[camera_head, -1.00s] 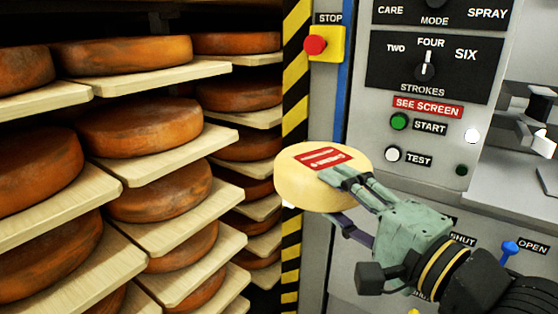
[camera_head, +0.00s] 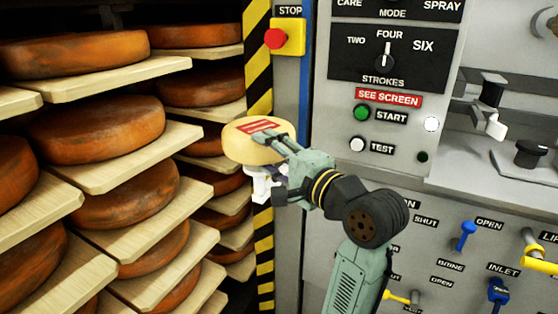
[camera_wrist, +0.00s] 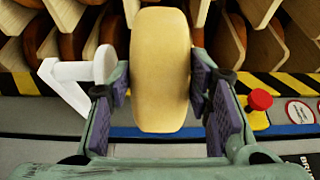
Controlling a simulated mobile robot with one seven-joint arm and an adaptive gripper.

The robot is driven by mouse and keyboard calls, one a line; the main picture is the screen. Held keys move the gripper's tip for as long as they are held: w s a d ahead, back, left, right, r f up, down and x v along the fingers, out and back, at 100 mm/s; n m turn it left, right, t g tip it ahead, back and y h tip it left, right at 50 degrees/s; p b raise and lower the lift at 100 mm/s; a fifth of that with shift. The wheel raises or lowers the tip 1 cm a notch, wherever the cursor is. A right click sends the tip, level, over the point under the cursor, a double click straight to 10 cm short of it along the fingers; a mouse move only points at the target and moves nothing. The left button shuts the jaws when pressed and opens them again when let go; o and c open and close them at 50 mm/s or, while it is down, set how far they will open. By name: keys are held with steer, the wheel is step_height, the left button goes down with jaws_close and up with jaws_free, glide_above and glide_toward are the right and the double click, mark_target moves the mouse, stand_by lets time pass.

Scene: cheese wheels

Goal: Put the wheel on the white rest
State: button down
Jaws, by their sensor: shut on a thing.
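A pale yellow cheese wheel (camera_head: 250,150) with a red label on top is held between the fingers of my gripper (camera_head: 272,160). In the wrist view the wheel (camera_wrist: 160,80) fills the space between the purple-padded fingers. The white rest (camera_head: 262,188) shows just below the wheel in the head view, partly hidden by the wheel and the gripper. In the wrist view the rest (camera_wrist: 75,72) is a white bracket with a round end, left of the wheel and close to the left finger. I cannot tell whether the wheel touches it.
Racks of orange-brown wheels on wooden boards (camera_head: 125,160) stand at left. A striped yellow-black post (camera_head: 257,80) and a red stop button (camera_head: 275,39) are beside the rest. The grey machine panel (camera_head: 340,150) has labelled buttons, a knob and blue and yellow levers.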

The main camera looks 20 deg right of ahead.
steer(key=shift+w, duration=0.4)
steer(key=shift+f, duration=1.65)
steer(key=shift+f, duration=0.15)
steer(key=c, duration=0.8)
jaws_free()
steer(key=shift+f, duration=0.1)
steer(key=shift+r, duration=0.2)
steer(key=b+v, duration=0.1)
steer(key=v, duration=1.1)
steer(key=shift+f, duration=0.15)
